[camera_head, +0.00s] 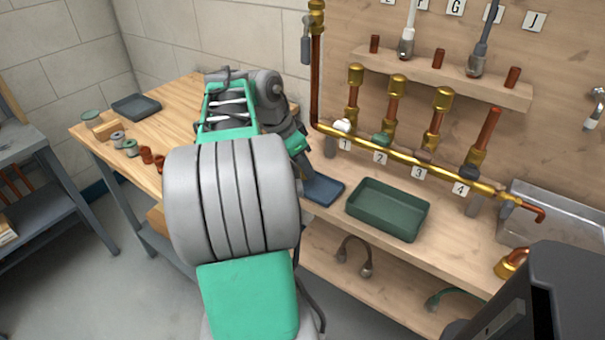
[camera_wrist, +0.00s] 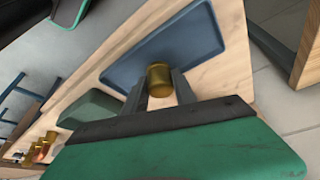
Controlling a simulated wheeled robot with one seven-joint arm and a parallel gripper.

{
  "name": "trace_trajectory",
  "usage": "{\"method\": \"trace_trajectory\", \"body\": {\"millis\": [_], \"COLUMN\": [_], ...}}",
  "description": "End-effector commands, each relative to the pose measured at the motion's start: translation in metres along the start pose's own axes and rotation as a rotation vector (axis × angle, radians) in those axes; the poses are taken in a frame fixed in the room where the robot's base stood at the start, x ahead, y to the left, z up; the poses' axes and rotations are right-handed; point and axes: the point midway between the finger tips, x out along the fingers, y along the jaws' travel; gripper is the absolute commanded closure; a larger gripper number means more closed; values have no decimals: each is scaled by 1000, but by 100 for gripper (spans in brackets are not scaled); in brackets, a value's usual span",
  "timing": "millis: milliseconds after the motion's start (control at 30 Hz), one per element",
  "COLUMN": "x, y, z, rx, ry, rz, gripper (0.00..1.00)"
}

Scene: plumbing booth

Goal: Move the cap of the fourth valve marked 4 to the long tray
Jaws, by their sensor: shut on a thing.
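My gripper (camera_wrist: 160,85) is shut on a brass cap (camera_wrist: 159,78), which sits between the two grey fingers in the wrist view. Behind the cap in that view lies a blue tray (camera_wrist: 205,28); I cannot tell the exact height of the cap above it. The blue tray also shows in the head view (camera_head: 325,191), partly hidden by my arm. The fourth valve (camera_head: 473,168), above label 4 (camera_head: 461,189), has a bare copper pipe top (camera_head: 490,122) with no brass cap. Valves 1, 2 and 3 carry brass caps. In the head view my fingertips are mostly hidden.
A deep green tray (camera_head: 388,210) stands right of the blue tray on the bench, and shows left in the wrist view (camera_wrist: 92,108). A metal sink (camera_head: 560,215) is at the right. A side table (camera_head: 170,112) holds a dark tray (camera_head: 136,107) and small spools.

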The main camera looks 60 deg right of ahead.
Motion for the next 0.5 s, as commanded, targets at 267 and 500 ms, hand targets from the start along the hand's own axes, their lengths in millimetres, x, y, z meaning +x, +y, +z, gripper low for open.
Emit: {"method": "trace_trajectory", "body": {"millis": [267,500], "x": [16,19], "y": [0,0], "z": [7,8], "rx": [0,-1], "ry": [1,0], "rz": [-1,0], "gripper": [100,62]}}
